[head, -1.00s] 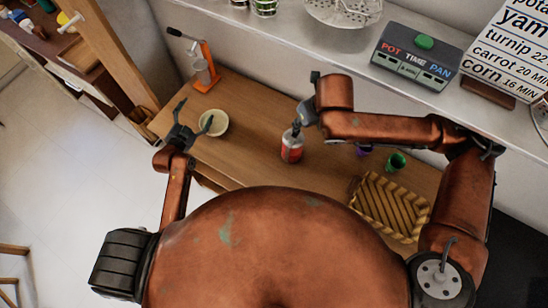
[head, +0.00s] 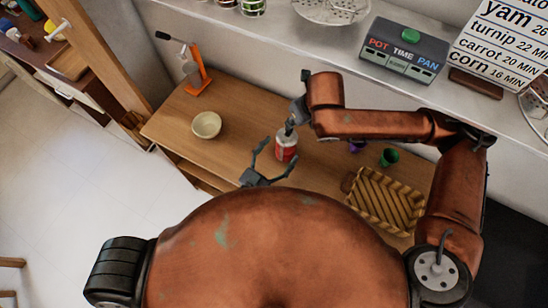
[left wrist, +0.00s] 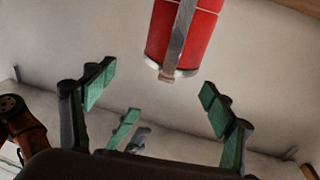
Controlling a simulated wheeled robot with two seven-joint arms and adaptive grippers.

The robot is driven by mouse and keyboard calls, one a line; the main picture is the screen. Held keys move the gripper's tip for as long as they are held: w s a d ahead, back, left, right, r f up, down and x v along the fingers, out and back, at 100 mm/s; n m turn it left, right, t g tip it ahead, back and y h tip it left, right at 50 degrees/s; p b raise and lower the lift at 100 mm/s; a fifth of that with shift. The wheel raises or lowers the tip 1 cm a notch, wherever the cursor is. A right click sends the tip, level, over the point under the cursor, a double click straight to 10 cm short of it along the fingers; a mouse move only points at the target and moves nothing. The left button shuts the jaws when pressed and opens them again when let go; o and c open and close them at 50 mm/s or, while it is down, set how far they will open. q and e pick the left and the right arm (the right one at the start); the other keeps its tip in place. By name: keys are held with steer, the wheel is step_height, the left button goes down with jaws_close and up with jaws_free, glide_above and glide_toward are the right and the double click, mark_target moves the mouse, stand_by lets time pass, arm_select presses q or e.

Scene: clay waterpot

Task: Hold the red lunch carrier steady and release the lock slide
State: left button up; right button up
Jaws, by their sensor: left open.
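The red lunch carrier (head: 286,152) stands on the wooden table, a small red cylinder with a pale lower band. My left gripper (head: 279,149) is open in front of it, its fingers spread toward the carrier. In the left wrist view, the carrier (left wrist: 205,38) with a metal strip (left wrist: 178,40) down its side lies beyond the spread green-padded fingers (left wrist: 158,84), not between them. My right gripper (head: 292,122) reaches down to the carrier's top from above. Whether it grips anything is too small to tell. I cannot make out the lock slide for certain.
A cream bowl (head: 207,125) and an orange-handled stand (head: 197,80) are at the table's left. A shelf with a timer box (head: 404,48) runs behind.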

mark_target(280, 151)
arm_select(q)
steer(key=shift+g, duration=0.5)
steer(key=f, duration=0.1)
steer(key=a+f, duration=0.1)
steer(key=f, duration=0.3)
steer(key=shift+s+a, duration=0.15)
steer(key=shift+a, duration=0.25)
steer(key=shift+f, duration=0.1)
steer(key=x, duration=0.7)
steer(key=shift+w+d, duration=0.1)
steer(key=shift+w, duration=0.15)
steer(key=c, duration=1.8)
